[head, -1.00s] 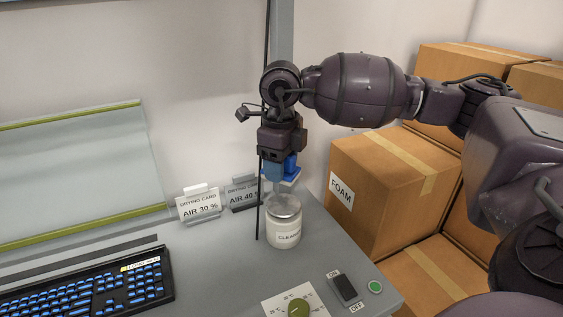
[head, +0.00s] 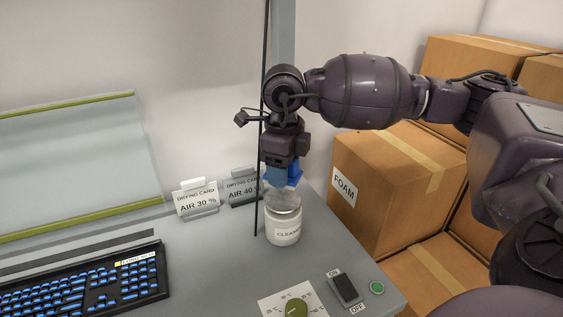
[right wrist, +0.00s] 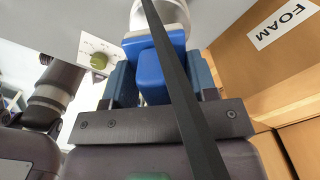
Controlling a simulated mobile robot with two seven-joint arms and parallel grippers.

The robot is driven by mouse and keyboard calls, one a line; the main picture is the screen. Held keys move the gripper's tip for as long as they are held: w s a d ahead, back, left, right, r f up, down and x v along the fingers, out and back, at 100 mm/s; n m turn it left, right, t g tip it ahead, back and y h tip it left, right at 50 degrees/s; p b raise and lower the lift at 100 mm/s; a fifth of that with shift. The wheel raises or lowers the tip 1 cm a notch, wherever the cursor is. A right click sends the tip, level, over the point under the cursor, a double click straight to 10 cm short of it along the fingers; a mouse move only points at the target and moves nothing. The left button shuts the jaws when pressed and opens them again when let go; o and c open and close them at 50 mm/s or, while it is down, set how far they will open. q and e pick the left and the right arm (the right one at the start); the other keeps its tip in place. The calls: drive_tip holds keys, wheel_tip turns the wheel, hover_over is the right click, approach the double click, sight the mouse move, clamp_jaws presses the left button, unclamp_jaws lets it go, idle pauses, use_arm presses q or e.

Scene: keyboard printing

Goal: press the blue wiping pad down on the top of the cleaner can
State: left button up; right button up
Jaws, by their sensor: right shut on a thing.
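The cleaner can (head: 284,228) is a white jar with a label and a grey metal top, standing upright on the grey table. My right gripper (head: 281,180) is directly above it, pointing down, shut on the blue wiping pad (head: 295,177). The pad is at or just over the can's top; the gripper partly hides the contact, so I cannot tell whether they touch. In the right wrist view the blue pad (right wrist: 152,75) sits between the fingers, with the white can (right wrist: 150,8) just beyond it. My left gripper is not in view.
A thin dark pole (head: 260,150) stands just left of the can. Two drying card signs (head: 197,200) are behind to the left. A black keyboard (head: 80,285), a dial card (head: 292,303) and an on/off switch (head: 345,290) lie in front. Cardboard boxes (head: 390,190) stand at right.

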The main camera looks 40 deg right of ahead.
sight(283, 199)
drive_tip(key=shift+f, duration=0.9)
drive_tip(key=shift+f+b, duration=0.55)
drive_tip(key=shift+f, duration=0.35)
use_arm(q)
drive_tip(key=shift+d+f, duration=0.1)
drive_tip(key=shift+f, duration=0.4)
use_arm(e)
drive_tip(key=shift+f, duration=0.35)
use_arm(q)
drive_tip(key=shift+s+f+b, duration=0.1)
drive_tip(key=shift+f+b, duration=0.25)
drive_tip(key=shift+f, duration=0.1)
use_arm(e)
drive_tip(key=shift+f, duration=0.8)
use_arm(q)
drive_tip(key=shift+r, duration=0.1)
use_arm(e)
drive_tip(key=shift+r, duration=0.15)
drive_tip(key=shift+r+p, duration=1.5)
drive_tip(key=shift+r, duration=1.95)
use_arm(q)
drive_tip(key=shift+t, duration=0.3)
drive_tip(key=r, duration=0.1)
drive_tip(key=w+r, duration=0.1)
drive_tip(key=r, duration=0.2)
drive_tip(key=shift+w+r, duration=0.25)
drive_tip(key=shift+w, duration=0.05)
